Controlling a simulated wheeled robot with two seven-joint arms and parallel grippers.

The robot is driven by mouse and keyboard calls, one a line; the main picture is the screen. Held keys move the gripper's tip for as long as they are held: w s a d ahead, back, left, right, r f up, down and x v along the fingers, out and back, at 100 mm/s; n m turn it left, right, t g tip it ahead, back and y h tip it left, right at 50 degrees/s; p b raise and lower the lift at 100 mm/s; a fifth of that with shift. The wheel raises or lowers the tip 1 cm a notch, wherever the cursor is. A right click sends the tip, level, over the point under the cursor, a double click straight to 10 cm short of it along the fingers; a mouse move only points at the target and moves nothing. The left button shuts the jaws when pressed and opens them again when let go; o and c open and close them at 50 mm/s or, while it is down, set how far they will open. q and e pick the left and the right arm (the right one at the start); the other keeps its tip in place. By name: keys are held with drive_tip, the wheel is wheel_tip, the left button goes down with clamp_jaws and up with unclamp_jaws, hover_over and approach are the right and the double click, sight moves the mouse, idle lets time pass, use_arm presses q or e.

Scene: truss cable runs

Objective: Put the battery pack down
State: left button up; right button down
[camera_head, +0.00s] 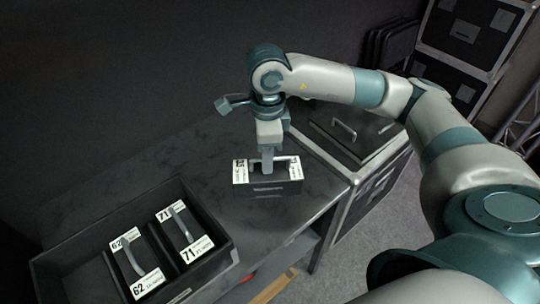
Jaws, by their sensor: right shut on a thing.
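A battery pack (268,187), a dark box with white labels at both ends and a metal handle on top, is at the right part of the dark table (330,188). My right gripper (267,168) comes down from above and is shut on its handle. The pack looks upright, at or just above the table top; I cannot tell if it touches. Its label number is too small to read surely. My left gripper is not in view.
A black open tray (226,248) at the lower left holds two similar packs, labelled 62 (146,285) and 71 (197,250). A metal-edged case (375,155) stands right of the table. Bare table lies left of the held pack.

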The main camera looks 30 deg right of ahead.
sight(251, 187)
drive_tip(key=n, duration=0.2)
drive_tip(key=a+n, duration=0.1)
drive_tip(key=n, duration=0.2)
drive_tip(key=shift+s+a+r+n, duration=0.1)
drive_tip(key=shift+s+a+n, duration=0.05)
drive_tip(key=shift+a+n, duration=0.15)
drive_tip(key=n, duration=0.2)
drive_tip(key=a+n, duration=0.1)
drive_tip(key=n, duration=0.3)
drive_tip(key=shift+s+a+n, duration=0.25)
drive_tip(key=shift+a+n, duration=0.05)
drive_tip(key=n, duration=0.2)
drive_tip(key=a+n, duration=0.1)
drive_tip(key=n, duration=0.2)
drive_tip(key=shift+s+a+n, duration=0.15)
drive_tip(key=shift+s+n, duration=0.05)
drive_tip(key=shift+n, duration=0.1)
drive_tip(key=n, duration=0.3)
drive_tip(key=a+n, duration=0.1)
drive_tip(key=n, duration=0.1)
drive_tip(key=shift+s+n, duration=0.3)
